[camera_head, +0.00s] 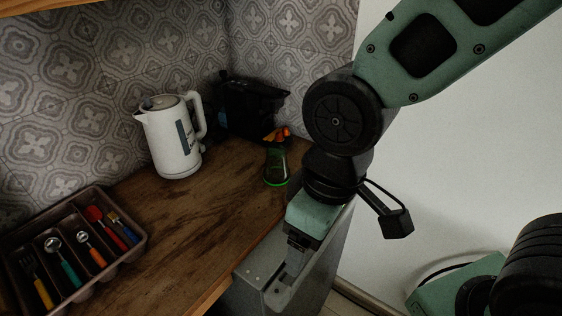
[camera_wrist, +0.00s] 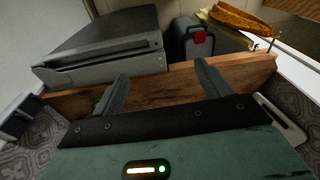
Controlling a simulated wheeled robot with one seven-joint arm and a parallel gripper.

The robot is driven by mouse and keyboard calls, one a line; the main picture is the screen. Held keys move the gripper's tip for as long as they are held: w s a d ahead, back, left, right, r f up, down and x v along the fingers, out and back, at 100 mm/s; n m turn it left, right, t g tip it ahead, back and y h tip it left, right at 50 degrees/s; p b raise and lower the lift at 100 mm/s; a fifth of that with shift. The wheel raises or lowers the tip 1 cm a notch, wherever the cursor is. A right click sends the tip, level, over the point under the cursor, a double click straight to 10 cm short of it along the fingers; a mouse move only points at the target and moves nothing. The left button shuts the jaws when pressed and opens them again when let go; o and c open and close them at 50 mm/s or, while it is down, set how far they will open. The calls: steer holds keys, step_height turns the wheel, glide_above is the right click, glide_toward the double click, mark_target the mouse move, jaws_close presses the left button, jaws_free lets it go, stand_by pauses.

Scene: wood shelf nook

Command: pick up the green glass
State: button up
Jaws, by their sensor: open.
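The green glass (camera_head: 276,168) stands on the wooden counter (camera_head: 190,225) near its back right corner in the head view. It looks dark and see-through, with a bright green rim of light at its base. My gripper (camera_head: 290,276) is in front of it and to the right, pointing down past the counter's front edge over a grey cabinet (camera_head: 262,285). In the wrist view my gripper (camera_wrist: 163,72) has its two fingers spread with nothing between them.
Orange and dark items (camera_head: 279,134) sit right behind the glass, beside a black appliance (camera_head: 248,105). A white kettle (camera_head: 172,140) stands left. A cutlery tray (camera_head: 140,238) lies front left. The counter's middle is clear. A grey case (camera_wrist: 193,42) shows in the wrist view.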

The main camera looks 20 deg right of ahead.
steer(key=w+a+f+t+y+b, duration=0.1)
steer(key=w+a+f+t+y, duration=0.2)
steer(key=w+f, duration=0.75)
steer(key=m+t+b, duration=0.5)
steer(key=t+b, duration=0.6)
steer(key=t, duration=0.3)
glide_toward(281, 158)
steer(key=b+x, duration=0.1)
steer(key=b, duration=0.2)
steer(key=b+x, duration=0.1)
steer(key=b, duration=0.2)
steer(key=shift+w+a+f+b, duration=0.15)
steer(key=shift+w+a+b, duration=0.2)
steer(key=shift+a+b, duration=0.05)
steer(key=x, duration=0.1)
steer(key=p+x, duration=0.2)
steer(key=x, duration=0.1)
steer(key=shift+r, duration=0.3)
steer(key=shift+d+p+x, duration=0.15)
steer(key=shift+p+x, duration=0.15)
steer(key=shift+x, duration=1.2)
steer(key=shift+d+p+x, duration=0.2)
steer(key=shift+p+x, duration=0.05)
steer(key=shift+x, duration=1.25)
steer(key=c, duration=1.2)
